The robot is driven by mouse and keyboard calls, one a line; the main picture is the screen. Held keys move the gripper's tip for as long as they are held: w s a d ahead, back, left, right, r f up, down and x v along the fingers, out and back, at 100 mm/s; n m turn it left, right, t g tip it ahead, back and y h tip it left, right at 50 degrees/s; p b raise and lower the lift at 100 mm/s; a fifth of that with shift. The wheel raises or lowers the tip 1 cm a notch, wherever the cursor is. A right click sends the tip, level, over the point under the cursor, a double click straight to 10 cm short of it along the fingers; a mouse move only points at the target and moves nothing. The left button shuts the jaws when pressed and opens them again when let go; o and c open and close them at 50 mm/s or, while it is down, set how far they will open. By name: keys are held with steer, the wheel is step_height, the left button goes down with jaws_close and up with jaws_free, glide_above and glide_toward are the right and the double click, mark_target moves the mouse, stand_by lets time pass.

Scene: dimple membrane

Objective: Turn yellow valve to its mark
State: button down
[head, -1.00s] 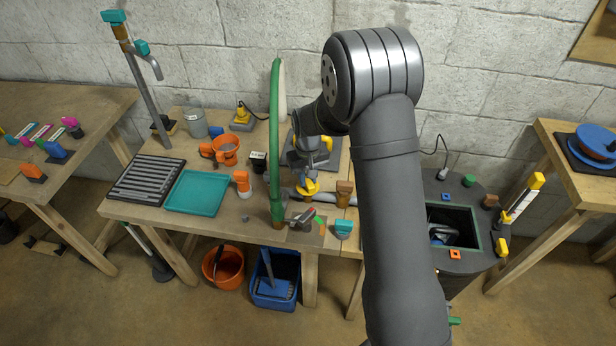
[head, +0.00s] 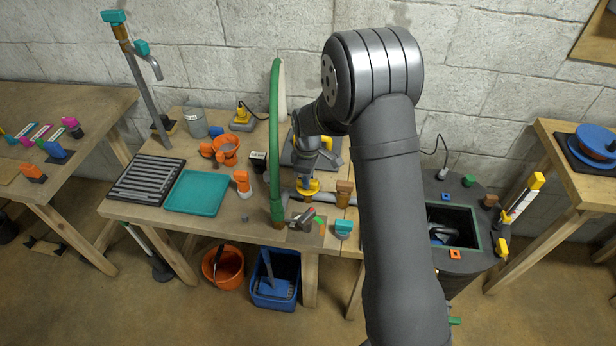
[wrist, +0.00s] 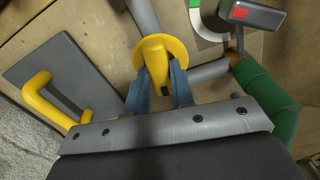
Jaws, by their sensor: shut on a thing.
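The yellow valve (head: 311,190) sits on a grey pipe near the middle of the bench. In the wrist view it shows as a round yellow disc with a raised handle (wrist: 153,54). My gripper (wrist: 160,88) is shut on this handle, with one blue-grey finger on each side. In the head view my gripper (head: 308,178) is directly above the valve, and my wrist partly covers it. I cannot make out the valve's mark in either view.
A green hose (head: 275,150) stands upright just left of the valve. A red-tipped grey lever (head: 303,215) is in front. A grey plate with a yellow handle (wrist: 42,92) lies behind. A brown block (head: 343,190) is close on the right.

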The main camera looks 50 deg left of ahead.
steer(key=shift+n, duration=1)
steer(key=c, duration=1.2)
jaws_free()
steer(key=shift+c, duration=0.2)
steer(key=shift+r, duration=0.1)
step_height(320, 180, up, 17)
steer(key=shift+r, duration=0.15)
step_height(320, 180, down, 18)
steer(key=shift+r, duration=0.25)
